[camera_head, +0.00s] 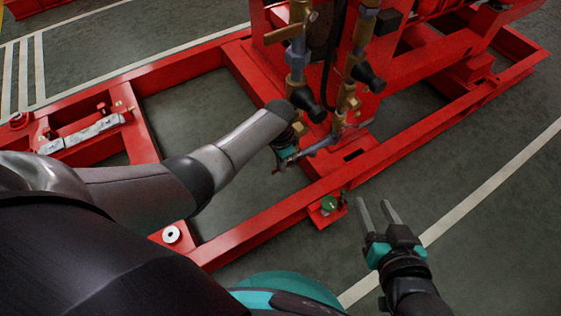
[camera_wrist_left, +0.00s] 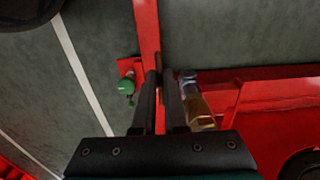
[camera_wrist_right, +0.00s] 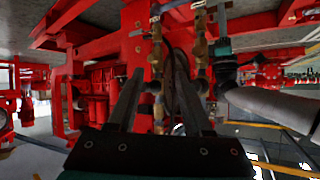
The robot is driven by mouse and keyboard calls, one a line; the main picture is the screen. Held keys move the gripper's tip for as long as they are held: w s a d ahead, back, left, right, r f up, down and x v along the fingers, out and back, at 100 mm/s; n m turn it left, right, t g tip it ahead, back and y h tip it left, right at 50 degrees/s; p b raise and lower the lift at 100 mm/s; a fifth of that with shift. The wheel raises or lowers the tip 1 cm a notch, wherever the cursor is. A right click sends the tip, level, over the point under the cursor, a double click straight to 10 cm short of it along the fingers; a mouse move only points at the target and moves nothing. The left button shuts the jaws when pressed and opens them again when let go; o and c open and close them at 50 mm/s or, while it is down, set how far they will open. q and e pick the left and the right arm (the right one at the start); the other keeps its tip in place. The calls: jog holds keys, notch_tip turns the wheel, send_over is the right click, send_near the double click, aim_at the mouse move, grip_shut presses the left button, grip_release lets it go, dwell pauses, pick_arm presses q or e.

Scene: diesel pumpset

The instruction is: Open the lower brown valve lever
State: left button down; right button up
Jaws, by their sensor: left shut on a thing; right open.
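Two brass-brown pipes with valves hang from the red frame in the head view; the right-hand pipe (camera_head: 347,100) reaches lower. My left gripper (camera_head: 318,147) is at the lower end of these pipes. Its fingers are nearly together, also in the left wrist view (camera_wrist_left: 164,82), shut on a thin part that I take for the lower brown valve lever, mostly hidden by the fingers. A brass fitting (camera_wrist_left: 200,112) with a silver end lies just right of the fingers there. My right gripper (camera_head: 376,208) is open and empty, well away from the pipes.
A red base frame (camera_head: 265,222) runs below the pipes, with a green-topped part (camera_head: 329,203) on its outer side. Black knobs (camera_head: 368,78) stick out from the pipes close to my left gripper. Grey floor around my right gripper is clear.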

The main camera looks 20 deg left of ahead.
pick_arm(q)
jog(key=shift+s+a+f+p, duration=0.1)
jog(key=shift+s+f+p, duration=0.1)
jog(key=shift+p, duration=0.1)
jog(key=shift+f+t+h, duration=0.35)
jog(key=shift+t+h, duration=0.15)
jog(key=shift+t, duration=0.2)
jog(key=shift+f+p, duration=0.2)
jog(key=shift+p, duration=0.1)
jog(key=shift+f+t+h, duration=0.4)
jog(key=shift+t, duration=0.1)
jog(key=shift+f+t+h+b, duration=0.5)
jog(key=shift+f+t+b, duration=0.05)
jog(key=shift+t+b, duration=0.1)
jog(key=shift+w+f+t+b, duration=0.1)
jog(key=shift+f+t+b, duration=0.15)
jog(key=shift+b, duration=0.1)
jog(key=shift+f+h+b, duration=0.15)
jog(key=shift+h+b, duration=0.15)
jog(key=shift+b, duration=0.1)
jog(key=shift+w+f+t+h+b, duration=0.2)
jog(key=shift+t+h+b, duration=0.2)
jog(key=shift+t+b, duration=0.25)
pick_arm(e)
jog(key=shift+s+a+r+m+t+y, duration=0.2)
jog(key=shift+a+r+t+y, duration=0.5)
jog(key=shift+t, duration=0.6)
jog(key=shift+s+a+r+m+t+y, duration=0.2)
jog(key=shift+a+r+t+y, duration=0.2)
jog(key=shift+a+r+t, duration=0.7)
